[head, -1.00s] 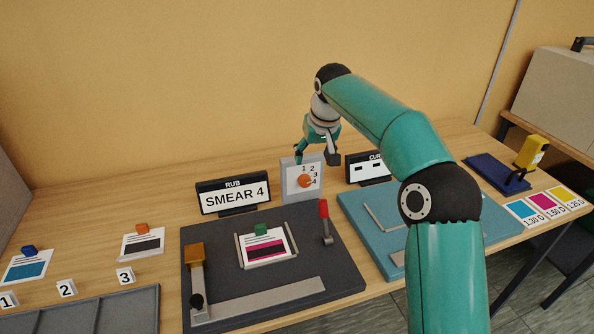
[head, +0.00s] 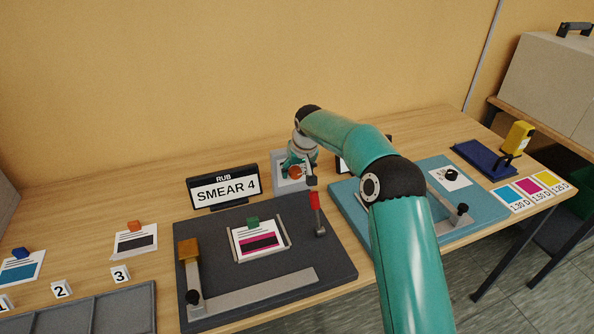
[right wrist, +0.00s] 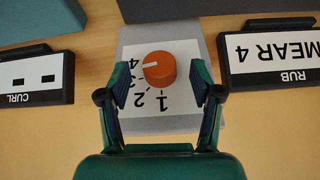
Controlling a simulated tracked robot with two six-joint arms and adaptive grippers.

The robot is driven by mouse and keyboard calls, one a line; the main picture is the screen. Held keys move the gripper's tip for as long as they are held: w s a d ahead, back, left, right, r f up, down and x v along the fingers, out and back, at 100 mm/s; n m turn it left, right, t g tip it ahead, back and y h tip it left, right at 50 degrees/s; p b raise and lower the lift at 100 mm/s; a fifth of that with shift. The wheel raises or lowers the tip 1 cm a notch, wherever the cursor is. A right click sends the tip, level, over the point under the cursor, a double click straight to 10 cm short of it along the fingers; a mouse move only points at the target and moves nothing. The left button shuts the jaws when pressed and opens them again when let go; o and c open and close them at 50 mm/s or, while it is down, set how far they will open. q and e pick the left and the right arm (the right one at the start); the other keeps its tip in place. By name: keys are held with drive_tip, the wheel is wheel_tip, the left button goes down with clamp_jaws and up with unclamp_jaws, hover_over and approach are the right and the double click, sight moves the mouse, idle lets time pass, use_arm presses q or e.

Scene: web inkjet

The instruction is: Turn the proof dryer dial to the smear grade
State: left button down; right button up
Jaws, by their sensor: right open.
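The proof dryer is a grey box (head: 278,185) with a white scale face, behind the rub station in the head view; it also shows in the right wrist view (right wrist: 190,45). Its orange dial (right wrist: 160,70) has a white pointer mark that points at or close to the 4, seen upside down there. The dial is partly covered in the head view (head: 295,173). My right gripper (right wrist: 161,80) is open, its fingers on either side of the dial with visible gaps. The rub sign (head: 226,188) reads SMEAR 4. My left gripper is out of view.
The dark rub board (head: 340,262) with a red-handled tool (head: 315,200) lies in front of the dryer. The CURL sign (right wrist: 35,75) stands close beside the dryer, opposite the rub sign. A teal board (head: 345,205) lies right, partly under my arm.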

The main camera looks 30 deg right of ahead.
drive_tip(key=shift+x, duration=1.05)
drive_tip(key=c, duration=1)
drive_tip(key=shift+d, duration=0.2)
drive_tip(key=shift+c, duration=0.7)
drive_tip(key=shift+a, duration=0.1)
